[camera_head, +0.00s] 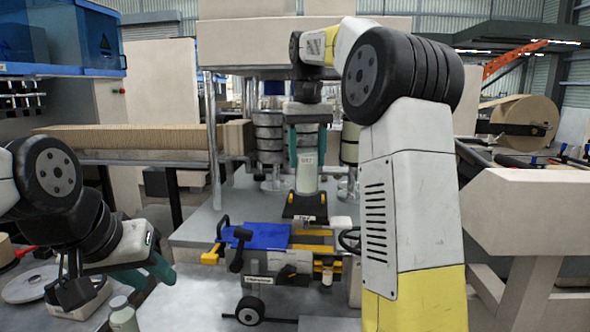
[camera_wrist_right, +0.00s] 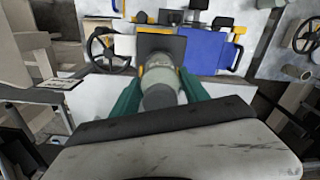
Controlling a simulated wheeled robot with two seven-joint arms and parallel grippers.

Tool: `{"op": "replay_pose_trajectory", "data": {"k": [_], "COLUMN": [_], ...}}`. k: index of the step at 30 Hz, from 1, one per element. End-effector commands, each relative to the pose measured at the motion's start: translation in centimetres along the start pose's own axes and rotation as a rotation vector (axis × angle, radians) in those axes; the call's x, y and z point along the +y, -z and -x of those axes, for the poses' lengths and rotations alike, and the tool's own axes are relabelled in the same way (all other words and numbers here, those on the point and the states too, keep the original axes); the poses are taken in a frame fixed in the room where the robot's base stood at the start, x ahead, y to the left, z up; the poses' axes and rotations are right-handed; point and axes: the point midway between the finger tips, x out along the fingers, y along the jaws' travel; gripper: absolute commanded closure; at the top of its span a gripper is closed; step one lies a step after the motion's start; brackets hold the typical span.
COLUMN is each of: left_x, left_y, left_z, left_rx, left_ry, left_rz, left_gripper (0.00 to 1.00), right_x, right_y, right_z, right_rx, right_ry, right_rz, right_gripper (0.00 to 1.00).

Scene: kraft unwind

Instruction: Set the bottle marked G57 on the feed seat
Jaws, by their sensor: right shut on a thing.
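The bottle (camera_head: 307,178) is pale grey-green and upright, with a small label that seems to read G57. My right gripper (camera_head: 307,145) is shut on its upper part, with a green finger on each side. The dark feed seat (camera_head: 304,207) with a small label is directly below the bottle; I cannot tell whether the base touches it. In the right wrist view the bottle (camera_wrist_right: 160,88) is between the green fingers (camera_wrist_right: 160,95), in front of the dark seat (camera_wrist_right: 166,44). My left gripper (camera_head: 150,275) is low at the left, its jaw opening unclear.
Another pale bottle (camera_head: 123,315) stands at the lower left near my left gripper. Metal cylinders (camera_head: 268,140) stand behind the held bottle. A paper roll (camera_head: 527,122) is at the right.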

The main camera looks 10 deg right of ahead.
Motion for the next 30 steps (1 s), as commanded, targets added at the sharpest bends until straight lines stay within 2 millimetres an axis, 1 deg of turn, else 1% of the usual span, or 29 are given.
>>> {"op": "replay_pose_trajectory", "data": {"k": [1, 3, 6, 17, 18, 20, 21, 30], "left_x": [0.0, 0.0, 0.0, 0.0, 0.0, 0.0, 0.0, 0.0], "left_y": [0.0, 0.0, 0.0, 0.0, 0.0, 0.0, 0.0, 0.0], "left_z": [0.0, 0.0, 0.0, 0.0, 0.0, 0.0, 0.0, 0.0], "left_rx": [0.000, -0.001, 0.000, 0.000, 0.000, 0.000, 0.000, 0.000], "left_ry": [0.000, 0.000, 0.000, 0.000, 0.000, 0.000, 0.000, 0.000], "left_rz": [0.000, 0.000, 0.000, 0.000, 0.000, 0.000, 0.000, 0.000], "left_gripper": [0.64, 0.64, 0.64, 0.64, 0.64, 0.64, 0.64, 0.64], "right_x": [-0.1, -0.1, -0.1, -0.1, -0.1, -0.2, -0.2, -0.2], "right_y": [-0.3, -0.3, -0.2, -0.2, -0.2, -0.2, -0.2, -0.2], "right_z": [-1.1, -2.1, -3.1, -3.5, -3.6, -3.6, -3.6, -3.5], "right_rx": [-0.007, -0.006, -0.004, -0.004, -0.004, -0.004, -0.004, -0.004], "right_ry": [0.000, 0.001, 0.001, 0.001, 0.001, 0.001, 0.001, 0.001], "right_rz": [0.002, 0.001, 0.001, 0.001, 0.001, 0.001, 0.001, 0.001], "right_gripper": [1.00, 1.00, 1.00, 1.00, 0.45, 0.33, 0.26, 0.25]}}
